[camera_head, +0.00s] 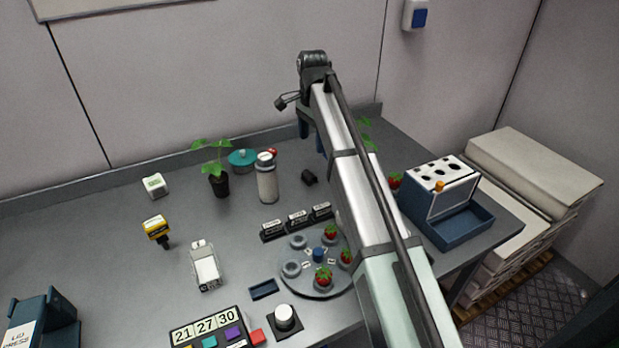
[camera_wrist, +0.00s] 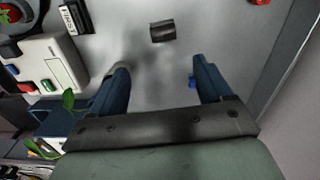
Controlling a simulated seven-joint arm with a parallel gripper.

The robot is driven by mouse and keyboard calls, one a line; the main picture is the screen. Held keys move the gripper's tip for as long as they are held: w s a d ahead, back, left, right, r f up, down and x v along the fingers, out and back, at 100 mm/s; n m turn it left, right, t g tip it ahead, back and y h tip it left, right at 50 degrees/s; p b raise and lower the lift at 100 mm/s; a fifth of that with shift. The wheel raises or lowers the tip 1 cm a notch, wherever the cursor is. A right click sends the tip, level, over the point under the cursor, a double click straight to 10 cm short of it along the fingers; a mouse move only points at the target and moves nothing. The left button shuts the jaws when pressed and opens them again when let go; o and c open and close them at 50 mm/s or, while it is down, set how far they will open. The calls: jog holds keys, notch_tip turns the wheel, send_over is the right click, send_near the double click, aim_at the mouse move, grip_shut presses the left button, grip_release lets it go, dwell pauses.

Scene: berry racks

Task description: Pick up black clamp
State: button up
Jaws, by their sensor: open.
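The black clamp (camera_head: 309,178) is a small dark block lying on the grey table, right of the white cylinder. In the wrist view the clamp (camera_wrist: 162,31) lies near the top centre, beyond the fingertips and roughly in line with the gap between them. My gripper (camera_head: 311,137) is above the back of the table, higher and farther back than the clamp. In the wrist view its two blue fingers (camera_wrist: 160,68) are apart with nothing between them. The arm hides part of the table to the right.
The white cylinder (camera_head: 267,182) and a potted plant (camera_head: 219,184) stand left of the clamp. Black label blocks (camera_head: 297,221) and a round disc with strawberries (camera_head: 318,288) are in front. A blue-and-white holed rack (camera_head: 440,182) stands at right. Bare table surrounds the clamp.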

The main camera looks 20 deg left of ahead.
send_over(312, 174)
notch_tip(312, 174, down, 7)
jog(key=shift+w+f, duration=0.15)
jog(key=shift+f, duration=0.05)
jog(key=shift+w+f, duration=0.15)
jog(key=shift+f, duration=0.8)
jog(key=shift+w+f, duration=0.2)
jog(key=shift+f, duration=0.75)
jog(key=shift+w+f, duration=0.15)
jog(key=shift+f, duration=0.8)
jog(key=c, duration=1.2)
